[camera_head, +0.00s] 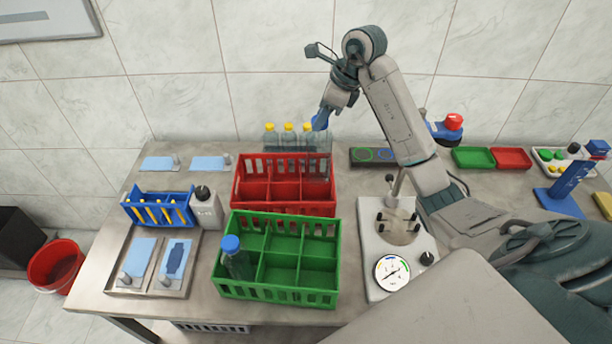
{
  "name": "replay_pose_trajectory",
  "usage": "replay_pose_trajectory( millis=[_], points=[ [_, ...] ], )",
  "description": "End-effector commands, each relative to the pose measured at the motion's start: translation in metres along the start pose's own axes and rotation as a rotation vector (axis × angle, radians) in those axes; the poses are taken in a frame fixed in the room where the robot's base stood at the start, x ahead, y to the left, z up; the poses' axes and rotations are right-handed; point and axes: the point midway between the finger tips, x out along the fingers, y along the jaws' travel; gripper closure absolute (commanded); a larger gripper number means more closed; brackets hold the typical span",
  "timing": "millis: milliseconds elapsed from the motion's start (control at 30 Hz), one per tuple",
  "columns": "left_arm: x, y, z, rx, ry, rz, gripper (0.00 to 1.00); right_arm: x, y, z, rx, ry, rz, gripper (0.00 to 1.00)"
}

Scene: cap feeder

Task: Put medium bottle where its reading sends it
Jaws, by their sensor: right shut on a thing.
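My right gripper (328,112) is at the back of the table, shut at the blue cap (319,124) of a clear bottle. That bottle's body is partly hidden among the bottles behind the red crate; I cannot tell whether it stands on something or hangs. Three yellow-capped bottles (289,135) stand beside it. Another blue-capped bottle (232,256) stands in the front left compartment of the green crate (275,292). The red crate (283,209) behind looks empty. A tester with pegs (370,225) and a dial (391,272) stands right of the crates, with no bottle on it. My left gripper is out of view.
Green (473,158) and red (511,158) small trays lie at the back right. My right arm spans the space above the tester's right side.

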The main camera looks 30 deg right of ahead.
Motion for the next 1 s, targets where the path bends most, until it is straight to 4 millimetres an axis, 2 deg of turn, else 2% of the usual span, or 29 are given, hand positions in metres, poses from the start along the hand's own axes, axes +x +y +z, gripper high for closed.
replay_pose_trajectory(
  millis=[33, 100, 500, 533, 600, 867, 1000],
  points=[
    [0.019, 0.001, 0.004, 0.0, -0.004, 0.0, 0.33, 0.017, 0.0, -0.007, 0.0, -0.001, -0.001, 0.82],
    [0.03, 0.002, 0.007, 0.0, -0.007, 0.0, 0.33, 0.028, 0.0, -0.012, 0.0, -0.001, -0.001, 0.83],
    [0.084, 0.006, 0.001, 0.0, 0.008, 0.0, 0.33, 0.084, 0.0, -0.036, 0.001, 0.0, 0.0, 0.83],
    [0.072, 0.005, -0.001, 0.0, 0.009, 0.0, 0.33, 0.082, 0.0, -0.035, 0.002, 0.002, 0.003, 0.82],
    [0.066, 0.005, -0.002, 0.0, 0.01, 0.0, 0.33, 0.09, 0.0, -0.039, 0.004, 0.002, 0.004, 0.82],
    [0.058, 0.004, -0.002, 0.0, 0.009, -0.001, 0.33, 0.112, 0.0, -0.047, 0.002, 0.0, 0.002, 0.83],
    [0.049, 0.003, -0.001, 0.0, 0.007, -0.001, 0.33, 0.13, 0.0, -0.055, 0.003, 0.0, 0.003, 0.83]
  ],
)
